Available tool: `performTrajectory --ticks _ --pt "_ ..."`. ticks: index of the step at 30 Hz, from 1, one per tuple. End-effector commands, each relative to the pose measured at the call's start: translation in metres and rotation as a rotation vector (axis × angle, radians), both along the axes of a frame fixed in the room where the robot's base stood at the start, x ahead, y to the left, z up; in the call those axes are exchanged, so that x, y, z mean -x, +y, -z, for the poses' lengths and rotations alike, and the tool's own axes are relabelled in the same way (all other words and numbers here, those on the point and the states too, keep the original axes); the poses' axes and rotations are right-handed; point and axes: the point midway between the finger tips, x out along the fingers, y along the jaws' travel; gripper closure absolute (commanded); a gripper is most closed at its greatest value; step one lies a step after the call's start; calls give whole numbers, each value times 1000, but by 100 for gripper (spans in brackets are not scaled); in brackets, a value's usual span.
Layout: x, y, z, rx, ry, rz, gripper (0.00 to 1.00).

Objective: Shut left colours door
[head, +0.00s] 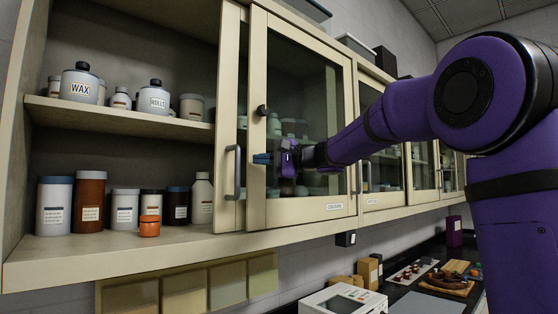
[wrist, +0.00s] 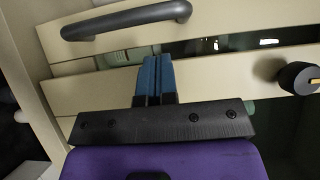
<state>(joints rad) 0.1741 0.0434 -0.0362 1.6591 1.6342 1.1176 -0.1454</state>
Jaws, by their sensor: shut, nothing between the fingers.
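The colours cabinet's left section is open, its shelves bare of glass. Two cream door frames overlap at the middle: one edge with a dark bar handle (head: 232,172) shows left of a glazed door (head: 305,60) with a round black knob (head: 262,110). A "colours" label (head: 334,206) is on the lower rail. My gripper (head: 262,158) is shut and empty, its blue fingertips in front of the glazed door's left stile. In the wrist view the fingertips (wrist: 155,62) point between the bar handle (wrist: 126,18) and the knob (wrist: 299,78); whether they touch the door I cannot tell.
Jars and bottles, including a "WAX" jar (head: 82,85) and an orange pot (head: 149,226), stand on the open shelves. More glazed doors (head: 388,165) continue right. Below is a dark worktop (head: 430,300) with a white device (head: 340,300).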

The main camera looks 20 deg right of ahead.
Motion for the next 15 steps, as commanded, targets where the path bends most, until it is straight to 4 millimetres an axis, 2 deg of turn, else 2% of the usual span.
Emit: performTrajectory --ticks 1,6,15 --pt "4 8 -2 0 -2 -3 100" --pt "6 23 -2 0 -2 -1 100" --pt "7 29 -2 0 -2 0 100"
